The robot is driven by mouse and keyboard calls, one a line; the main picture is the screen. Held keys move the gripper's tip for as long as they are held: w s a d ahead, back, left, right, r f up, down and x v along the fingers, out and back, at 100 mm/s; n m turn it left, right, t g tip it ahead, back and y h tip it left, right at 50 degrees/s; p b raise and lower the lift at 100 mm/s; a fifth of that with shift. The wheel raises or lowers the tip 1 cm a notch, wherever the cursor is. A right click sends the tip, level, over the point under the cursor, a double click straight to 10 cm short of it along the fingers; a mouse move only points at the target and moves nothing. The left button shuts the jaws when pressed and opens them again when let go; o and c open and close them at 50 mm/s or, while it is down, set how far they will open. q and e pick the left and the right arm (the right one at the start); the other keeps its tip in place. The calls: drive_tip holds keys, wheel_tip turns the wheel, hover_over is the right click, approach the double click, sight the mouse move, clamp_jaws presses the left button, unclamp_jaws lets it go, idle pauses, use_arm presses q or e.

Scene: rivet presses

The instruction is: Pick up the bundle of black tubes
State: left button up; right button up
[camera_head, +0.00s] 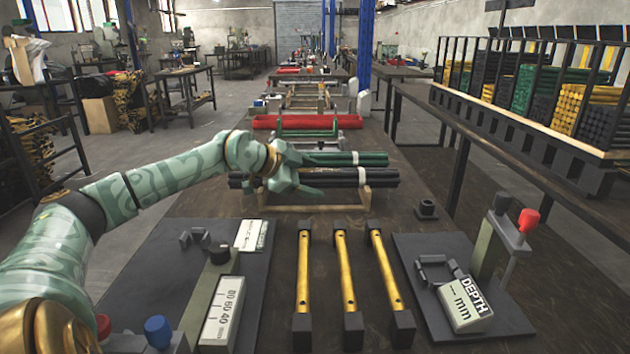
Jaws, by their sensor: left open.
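A bundle of black tubes (368,177) lies crosswise on a light wooden cradle (365,196) on the brown table. A bundle of green tubes (362,159) lies just behind it. My left gripper (308,173) is over the left-middle part of the tubes, its fingers pointing right. It is open with nothing visible between its fingers. It hides part of both bundles, and I cannot tell whether it touches the black tubes. My right gripper is out of view.
Three yellow rods with black end blocks (343,270) lie in front. A scale device (220,312) is at the left and a depth gauge (466,304) at the right, each on a dark plate. A red tray (307,122) is behind; a tube rack (540,120) stands at the right.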

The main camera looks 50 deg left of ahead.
use_arm(q)
drive_tip(key=c, duration=1.5)
clamp_jaws()
drive_tip(key=shift+r, duration=0.1)
